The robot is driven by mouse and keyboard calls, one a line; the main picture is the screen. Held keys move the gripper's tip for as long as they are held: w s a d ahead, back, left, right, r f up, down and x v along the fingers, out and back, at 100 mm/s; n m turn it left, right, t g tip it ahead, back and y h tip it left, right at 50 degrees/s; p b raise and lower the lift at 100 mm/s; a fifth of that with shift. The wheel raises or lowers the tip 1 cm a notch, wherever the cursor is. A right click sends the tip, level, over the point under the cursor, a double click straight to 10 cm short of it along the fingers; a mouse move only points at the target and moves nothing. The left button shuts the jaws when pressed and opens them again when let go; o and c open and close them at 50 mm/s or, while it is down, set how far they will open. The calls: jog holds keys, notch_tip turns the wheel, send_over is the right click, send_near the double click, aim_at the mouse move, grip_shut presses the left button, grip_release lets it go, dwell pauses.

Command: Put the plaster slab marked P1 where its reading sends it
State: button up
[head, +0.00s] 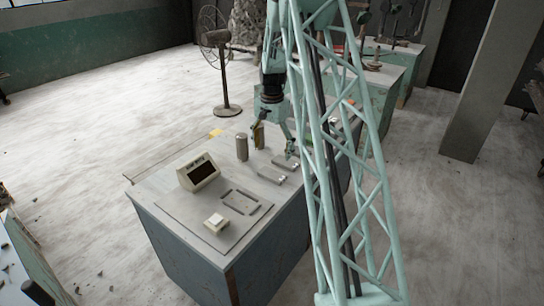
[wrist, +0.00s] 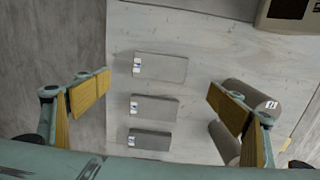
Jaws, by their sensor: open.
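Three grey slabs lie in a column on the bench in the wrist view: a far one (wrist: 168,68), a middle one (wrist: 160,108) and a near one (wrist: 155,140). Each has a small white and blue label at its left end. The markings are too small to read, so I cannot tell which is P1. My gripper (wrist: 160,98) is open and empty, its yellow-padded fingers wide apart to either side of the slabs. In the head view my gripper (head: 274,142) hangs above the bench by the slabs. A box with a dark display (head: 201,171) stands on the bench; its reading is not legible.
Two grey-brown cylinders (wrist: 250,98) are close to my right finger in the wrist view. In the head view, a small white block (head: 216,222) and a rectangular frame (head: 241,201) occupy the bench's near end.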

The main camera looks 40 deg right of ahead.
jog(key=shift+r, duration=0.3)
dwell(0.5)
